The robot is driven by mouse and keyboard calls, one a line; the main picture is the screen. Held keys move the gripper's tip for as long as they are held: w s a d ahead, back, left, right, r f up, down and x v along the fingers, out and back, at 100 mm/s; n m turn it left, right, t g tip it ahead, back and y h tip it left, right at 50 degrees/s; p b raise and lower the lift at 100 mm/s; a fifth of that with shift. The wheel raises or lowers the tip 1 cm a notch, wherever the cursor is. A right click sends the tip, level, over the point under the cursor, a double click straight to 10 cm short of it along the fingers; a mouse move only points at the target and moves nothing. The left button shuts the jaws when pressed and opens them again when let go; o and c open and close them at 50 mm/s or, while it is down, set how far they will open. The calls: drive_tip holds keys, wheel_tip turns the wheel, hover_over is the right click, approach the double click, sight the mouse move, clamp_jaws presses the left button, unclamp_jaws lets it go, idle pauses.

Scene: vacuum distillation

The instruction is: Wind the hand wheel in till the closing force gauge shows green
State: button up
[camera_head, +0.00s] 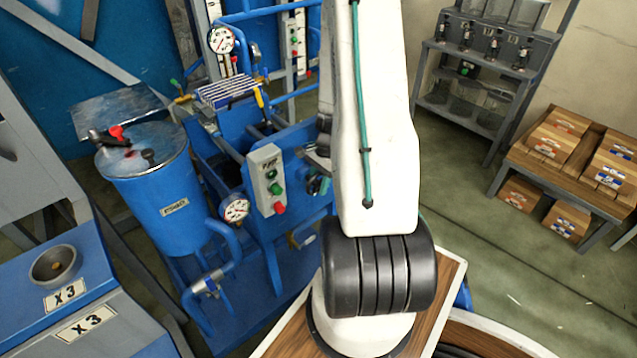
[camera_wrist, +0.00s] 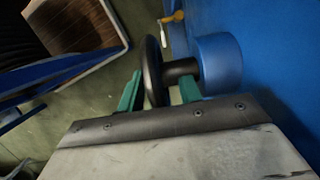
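The dark hand wheel (camera_wrist: 152,72) shows edge-on in the wrist view, on a short dark shaft (camera_wrist: 181,70) from a blue round housing (camera_wrist: 220,65). My gripper (camera_wrist: 160,92) is open, with one green finger on each side of the wheel's rim. The left finger is close to the rim; contact is unclear. A gap shows between the rim and the right finger. In the head view my arm hides most of the wheel area. One round white gauge (camera_head: 235,208) sits low on the blue machine, another (camera_head: 221,40) higher up. Their readings are too small to tell, as is which shows closing force.
A control box (camera_head: 268,178) with green and red buttons is left of my arm. A blue drum (camera_head: 165,205) stands further left. A yellow-handled part (camera_wrist: 172,17) is beyond the wheel. A shelf (camera_head: 470,85) and wooden table (camera_head: 580,180) stand right, with open floor before them.

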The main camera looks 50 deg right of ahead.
drive_tip(key=v, duration=0.7)
drive_tip(key=shift+d+r, duration=0.1)
drive_tip(key=shift+r, duration=0.3)
idle(0.6)
